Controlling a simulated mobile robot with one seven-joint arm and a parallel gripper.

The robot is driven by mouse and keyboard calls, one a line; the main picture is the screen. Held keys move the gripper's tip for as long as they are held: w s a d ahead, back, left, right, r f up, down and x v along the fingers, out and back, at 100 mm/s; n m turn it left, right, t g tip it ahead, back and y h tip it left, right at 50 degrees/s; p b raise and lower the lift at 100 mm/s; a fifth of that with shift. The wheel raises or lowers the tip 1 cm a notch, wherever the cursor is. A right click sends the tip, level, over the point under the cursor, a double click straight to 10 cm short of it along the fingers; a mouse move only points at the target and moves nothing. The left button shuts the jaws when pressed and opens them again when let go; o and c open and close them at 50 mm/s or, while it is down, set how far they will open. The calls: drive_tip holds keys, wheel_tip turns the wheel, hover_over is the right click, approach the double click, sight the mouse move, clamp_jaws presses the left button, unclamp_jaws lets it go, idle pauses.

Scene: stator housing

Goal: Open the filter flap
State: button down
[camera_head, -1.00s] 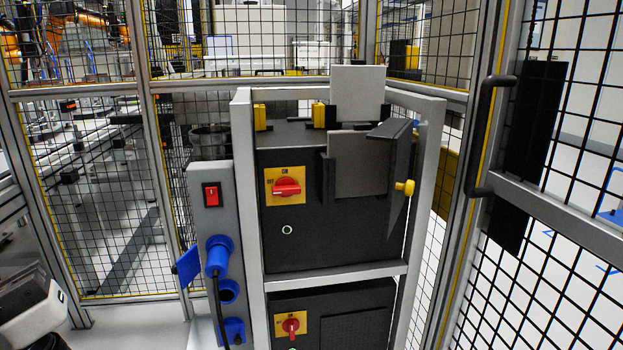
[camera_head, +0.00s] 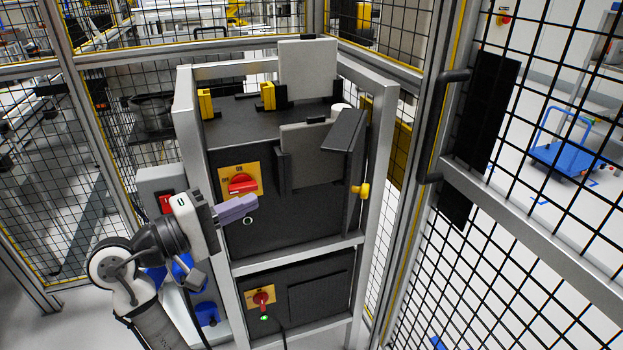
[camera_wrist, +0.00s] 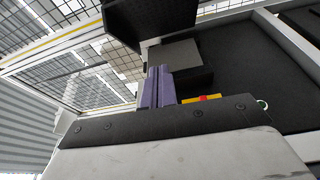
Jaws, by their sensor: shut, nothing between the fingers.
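The upper black cabinet (camera_head: 300,219) has a dark flap (camera_head: 346,130) at the right of its front. The flap stands out from the cabinet, angled open, with a yellow knob (camera_head: 360,190) near its lower edge. A grey plate (camera_head: 303,150) stands in a black holder beside the flap. My gripper (camera_head: 254,203) has purple fingers, shut and empty, in front of the cabinet below the red rotary switch (camera_head: 242,184) and left of the flap. In the wrist view the shut fingers (camera_wrist: 158,72) point towards a grey plate and a dark panel. Contact with the cabinet cannot be told.
A silver frame (camera_head: 298,254) surrounds the cabinet. A lower cabinet (camera_head: 310,319) has its own red switch (camera_head: 260,298). Another grey plate (camera_head: 308,70) stands on top, near yellow blocks (camera_head: 267,96). Mesh fencing and a door handle (camera_head: 430,130) are at the right.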

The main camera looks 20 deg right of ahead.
sight(352, 172)
drive_tip(key=s+d+m+g+p, duration=0.1)
drive_tip(key=s+d+g+p, duration=0.1)
drive_tip(key=d, duration=1.2)
drive_tip(key=shift+d+f+p, duration=0.3)
drive_tip(key=shift+p, duration=0.25)
drive_tip(key=shift+d, duration=0.1)
